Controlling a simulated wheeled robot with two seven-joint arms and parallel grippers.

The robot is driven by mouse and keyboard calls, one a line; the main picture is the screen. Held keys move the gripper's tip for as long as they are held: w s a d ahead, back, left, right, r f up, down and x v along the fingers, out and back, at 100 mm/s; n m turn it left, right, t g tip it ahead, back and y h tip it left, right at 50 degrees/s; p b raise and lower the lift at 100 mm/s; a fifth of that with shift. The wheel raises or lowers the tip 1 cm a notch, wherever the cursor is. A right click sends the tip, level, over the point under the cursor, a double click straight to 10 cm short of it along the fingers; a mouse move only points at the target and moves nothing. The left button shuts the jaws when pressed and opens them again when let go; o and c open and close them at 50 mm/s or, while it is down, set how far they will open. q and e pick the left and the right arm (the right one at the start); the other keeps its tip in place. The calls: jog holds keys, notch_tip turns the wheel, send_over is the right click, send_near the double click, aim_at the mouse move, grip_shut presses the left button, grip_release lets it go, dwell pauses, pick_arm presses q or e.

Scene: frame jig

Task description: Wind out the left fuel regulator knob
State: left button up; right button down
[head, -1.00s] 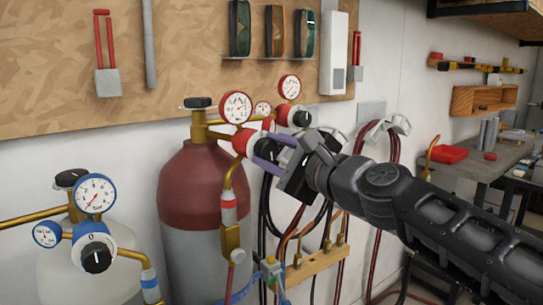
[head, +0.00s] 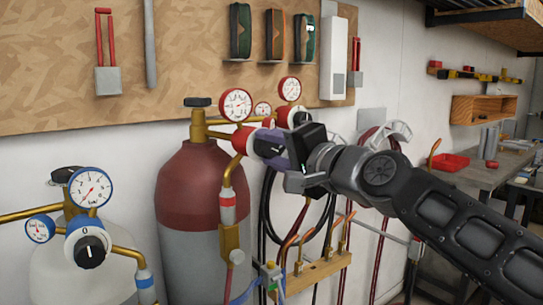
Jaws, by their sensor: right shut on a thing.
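The left fuel regulator (head: 243,140) is red with a white-faced gauge (head: 236,104), on brass fittings above the dark red cylinder (head: 202,185). Its dark knob (head: 267,147) faces right and is partly covered by my right gripper (head: 277,150). The right gripper reaches in from the right and is shut on this knob, its fingers on the knob's sides. A second red regulator with a dark knob (head: 301,118) and its own gauge (head: 290,89) sits just behind and to the right. My left gripper is not in view.
A blue regulator (head: 88,240) with two gauges stands on a pale cylinder at the lower left. Hoses (head: 268,210) hang on the wall behind my right gripper, above a wooden torch rack (head: 318,272). A grey workbench (head: 480,178) is at the right.

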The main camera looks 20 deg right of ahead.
jog(key=n+b, duration=0.1)
jog(key=n, duration=0.1)
jog(key=n+b, duration=0.2)
jog(key=n, duration=0.1)
jog(key=shift+f+n, duration=0.25)
jog(key=shift+n, duration=0.05)
jog(key=n+b, duration=0.1)
jog(key=n, duration=0.1)
jog(key=shift+n, duration=0.4)
jog(key=shift+n+b, duration=0.65)
jog(key=shift+n, duration=0.15)
jog(key=n+b, duration=0.2)
jog(key=n, duration=0.3)
jog(key=shift+n, duration=0.3)
jog(key=n+b, duration=0.1)
jog(key=n, duration=0.2)
jog(key=shift+w+b, duration=0.1)
jog(key=shift+b, duration=0.2)
jog(key=shift+n, duration=1.4)
jog(key=c, duration=0.9)
grip_release()
jog(key=shift+d+r, duration=0.1)
jog(key=shift+r, duration=0.05)
